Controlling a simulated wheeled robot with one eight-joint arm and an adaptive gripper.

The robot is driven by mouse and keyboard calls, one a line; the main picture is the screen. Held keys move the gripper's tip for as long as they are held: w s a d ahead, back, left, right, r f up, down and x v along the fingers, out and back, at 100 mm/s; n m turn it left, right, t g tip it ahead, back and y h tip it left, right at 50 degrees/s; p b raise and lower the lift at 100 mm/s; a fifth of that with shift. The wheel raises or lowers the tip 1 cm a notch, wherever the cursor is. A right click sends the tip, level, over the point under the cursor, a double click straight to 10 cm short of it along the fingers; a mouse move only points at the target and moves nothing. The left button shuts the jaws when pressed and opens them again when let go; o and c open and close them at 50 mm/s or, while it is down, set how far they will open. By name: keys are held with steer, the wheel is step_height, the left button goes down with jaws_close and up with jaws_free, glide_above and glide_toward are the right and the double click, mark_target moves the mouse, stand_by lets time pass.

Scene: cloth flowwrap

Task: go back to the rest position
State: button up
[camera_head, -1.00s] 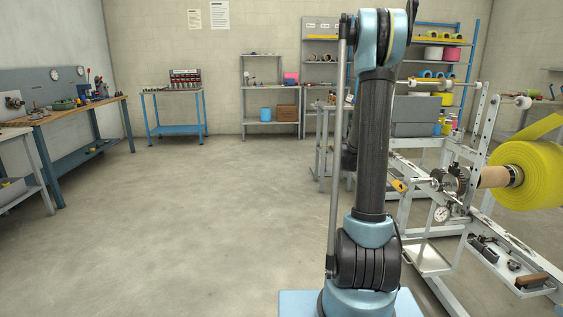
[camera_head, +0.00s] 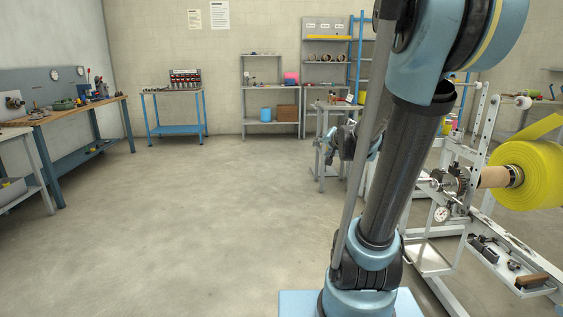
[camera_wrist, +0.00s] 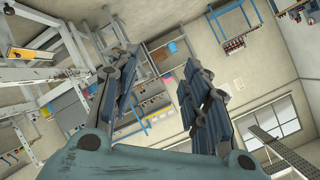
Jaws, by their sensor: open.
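My gripper (camera_wrist: 163,92) is open in the wrist view. Its two dark blue ribbed fingers stand well apart, with nothing between them. It is clear of any surface, with the tilted room behind it. In the head view, my arm rises at right of centre and leans to the right, its elbow large and close at the top. Part of my wrist end shows small to the left of the arm; the fingers are hard to make out there.
A machine frame with a large yellow roll (camera_head: 529,175) stands close on the right. A wooden-topped workbench (camera_head: 72,109) is at the left. A blue table (camera_head: 174,131) and a grey shelf unit (camera_head: 269,122) stand at the back. The floor (camera_head: 205,220) between is clear.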

steer(key=s+f+n+g, duration=0.2)
steer(key=s+f, duration=0.3)
steer(key=s, duration=0.6)
steer(key=s+d+f+n+g+h, duration=0.1)
steer(key=s+f+g, duration=0.4)
steer(key=s, duration=0.6)
steer(key=s+d+f+n+g+h, duration=0.1)
steer(key=s+f+n+g, duration=0.2)
steer(key=s+f, duration=0.3)
steer(key=s, duration=0.5)
steer(key=shift+s+n, duration=0.15)
steer(key=shift+n, duration=0.15)
